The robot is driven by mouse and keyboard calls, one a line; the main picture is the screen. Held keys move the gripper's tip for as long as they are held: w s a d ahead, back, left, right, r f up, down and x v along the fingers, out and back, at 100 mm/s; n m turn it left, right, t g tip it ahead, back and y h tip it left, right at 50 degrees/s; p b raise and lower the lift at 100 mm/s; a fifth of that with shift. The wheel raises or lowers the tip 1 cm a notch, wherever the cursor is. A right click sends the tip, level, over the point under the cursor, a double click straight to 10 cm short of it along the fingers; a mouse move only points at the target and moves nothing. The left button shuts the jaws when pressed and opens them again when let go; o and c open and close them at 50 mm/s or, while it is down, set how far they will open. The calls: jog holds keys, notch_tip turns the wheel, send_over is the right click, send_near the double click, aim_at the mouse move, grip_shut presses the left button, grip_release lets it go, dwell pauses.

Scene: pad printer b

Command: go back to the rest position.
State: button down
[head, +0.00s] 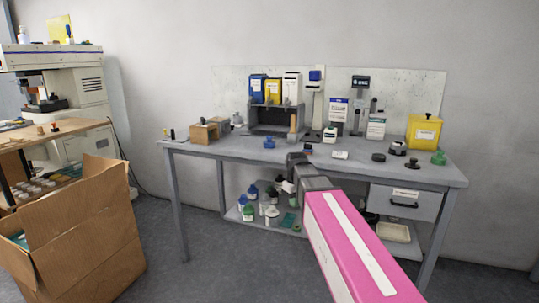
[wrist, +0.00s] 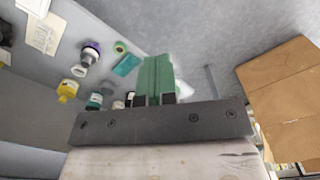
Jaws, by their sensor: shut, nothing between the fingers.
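My gripper shows in the wrist view (wrist: 155,75) as two green fingers pressed together, with nothing between them. In the head view, my pink and grey arm reaches from the lower right toward the front edge of the grey workbench (head: 330,163). The gripper end there is dark and small, in front of the bench edge, and its fingers are hard to make out. In the wrist view, the lower shelf with several bottles lies beyond and to the left of the fingers.
Bottles stand on the lower shelf (head: 234,214). An open cardboard box (head: 95,235) stands left; bare floor lies between.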

jog(key=s+d+f+m, duration=0.3)
jog(key=s+d+f, duration=0.1)
jog(key=s+f, duration=0.3)
jog(key=s+d+f+m, duration=0.4)
jog(key=s+f, duration=0.3)
jog(key=f, duration=0.5)
jog(key=shift+d+f, duration=0.3)
jog(key=shift+d, duration=0.2)
